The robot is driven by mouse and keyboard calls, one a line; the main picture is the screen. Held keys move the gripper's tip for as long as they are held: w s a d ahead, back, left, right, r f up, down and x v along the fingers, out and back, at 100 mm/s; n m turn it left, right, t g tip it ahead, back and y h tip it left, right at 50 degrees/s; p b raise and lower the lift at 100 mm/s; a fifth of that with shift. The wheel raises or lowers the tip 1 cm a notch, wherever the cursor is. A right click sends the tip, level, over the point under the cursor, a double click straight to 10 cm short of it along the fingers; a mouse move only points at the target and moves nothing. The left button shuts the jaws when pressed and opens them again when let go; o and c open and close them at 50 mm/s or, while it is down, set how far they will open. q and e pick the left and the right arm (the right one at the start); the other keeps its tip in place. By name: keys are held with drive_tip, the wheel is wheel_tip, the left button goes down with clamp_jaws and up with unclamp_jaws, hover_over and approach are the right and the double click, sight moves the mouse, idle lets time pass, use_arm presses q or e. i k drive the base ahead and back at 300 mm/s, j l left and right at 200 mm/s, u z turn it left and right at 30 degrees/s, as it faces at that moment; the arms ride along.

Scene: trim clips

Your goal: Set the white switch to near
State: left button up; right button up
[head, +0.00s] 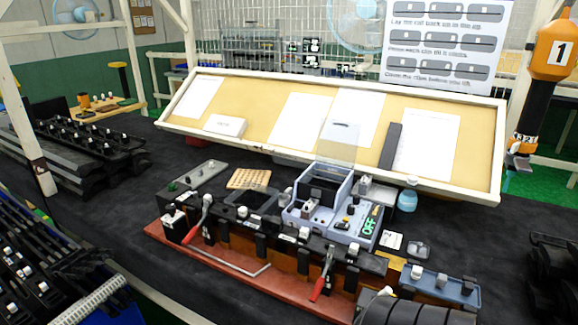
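A blue-grey control box (296,215) stands behind the clip fixture near the middle of the bench. Its sloped front panel carries small controls and a green lit display (369,227) that seems to read OFF. A small white part (312,203) on the left of this panel looks like the white switch. It is too small to tell which way it is set. A dark lever or knob (350,207) sits further right on the panel. Neither of my grippers can be made out in the head view.
The clip fixture (230,262) on a red base has red-handled clamps (320,280) in front of the box. A tilted board (255,105) with paper sheets rises behind it. A blue tray (455,293) lies at right.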

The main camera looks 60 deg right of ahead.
sight(388, 291)
drive_tip(key=z, duration=2.5)
drive_tip(key=k, duration=0.2)
drive_tip(key=i, duration=0.2)
